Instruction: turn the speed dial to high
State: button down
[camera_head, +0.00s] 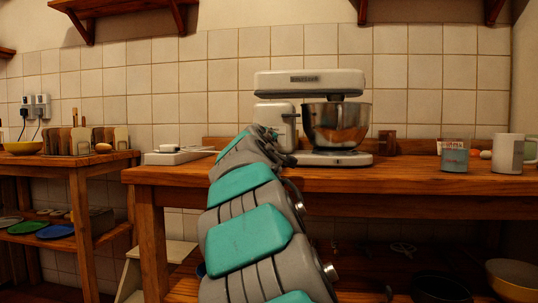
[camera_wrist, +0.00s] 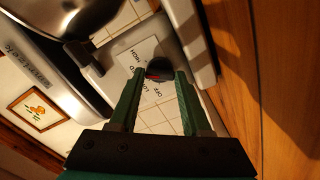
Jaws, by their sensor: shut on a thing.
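The speed dial (camera_wrist: 158,71) is a round black knob with a red pointer mark, on a pale panel of the stand mixer (camera_head: 310,83). HIGH, LOW and OFF are printed around it; another label is partly hidden by a finger. The red mark points left in the wrist view, toward that partly hidden label and not at HIGH. My gripper (camera_wrist: 159,74) has its two dark green fingers on either side of the dial, shut on it. In the head view my arm hides the dial and the fingertips.
The steel bowl (camera_head: 337,125) sits on the mixer, close to my gripper. A white scale-like object (camera_head: 178,155) lies left on the wooden counter (camera_head: 430,180). A grey-blue tin (camera_head: 455,160) and a white mug (camera_head: 507,153) stand at the right.

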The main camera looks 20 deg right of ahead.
jog(key=m+b, duration=0.2)
jog(key=shift+f+m, duration=0.2)
jog(key=shift+m, duration=0.2)
jog(key=shift+r+m+b, duration=0.1)
jog(key=shift+m+b, duration=0.25)
jog(key=shift+m, duration=1.15)
jog(key=shift+c, duration=1.8)
grip_release()
jog(key=shift+a+r, duration=0.1)
jog(key=shift+v, duration=3.6)
jog(key=shift+s+a+p, duration=0.15)
jog(key=shift+s+p, duration=0.05)
jog(key=shift+p, duration=0.1)
